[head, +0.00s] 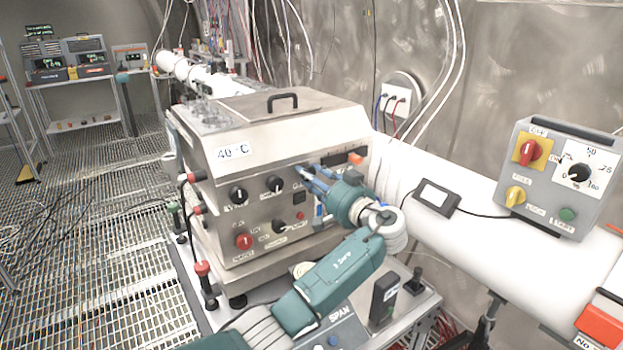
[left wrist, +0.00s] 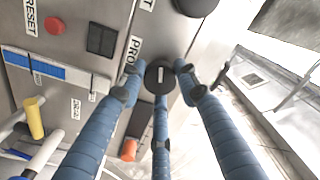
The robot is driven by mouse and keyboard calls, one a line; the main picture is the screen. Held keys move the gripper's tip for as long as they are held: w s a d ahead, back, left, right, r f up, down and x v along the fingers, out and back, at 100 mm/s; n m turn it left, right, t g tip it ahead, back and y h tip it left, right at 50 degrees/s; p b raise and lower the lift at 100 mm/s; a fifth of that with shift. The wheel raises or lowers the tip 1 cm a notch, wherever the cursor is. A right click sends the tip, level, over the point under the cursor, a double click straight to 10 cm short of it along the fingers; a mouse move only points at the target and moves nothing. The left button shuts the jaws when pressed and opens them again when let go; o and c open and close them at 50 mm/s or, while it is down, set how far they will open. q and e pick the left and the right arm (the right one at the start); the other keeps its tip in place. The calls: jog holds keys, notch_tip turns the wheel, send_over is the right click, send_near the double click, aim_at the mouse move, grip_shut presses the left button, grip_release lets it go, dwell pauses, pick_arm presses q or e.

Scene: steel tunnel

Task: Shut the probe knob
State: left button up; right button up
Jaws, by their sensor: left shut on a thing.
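The probe knob (left wrist: 159,76) is a round black knob with a white mark, beside a partly covered label that begins "PRO". It is on the front panel of the steel box (head: 240,185) marked "40 °C". My left gripper (head: 312,178) reaches the upper right of that panel. In the left wrist view its blue fingers (left wrist: 158,88) are closed around the knob, two at the sides and one below. The fingers hide the knob in the head view. My right gripper is not in view.
The panel also carries black knobs (head: 238,195), a red knob (head: 244,241) and an orange part (head: 355,158). In the wrist view, another black knob (left wrist: 196,5) and a red reset button (left wrist: 54,25) are close by. A grey control box (head: 560,175) stands at right on the white pipe.

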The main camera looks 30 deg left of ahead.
pick_arm(q)
jog(key=shift+f+m+p, duration=0.15)
jog(key=shift+m+p, duration=6.25)
jog(key=shift+m, duration=4.5)
jog(key=o, duration=1.1)
jog(key=shift+o, duration=0.2)
jog(key=v, duration=1.2)
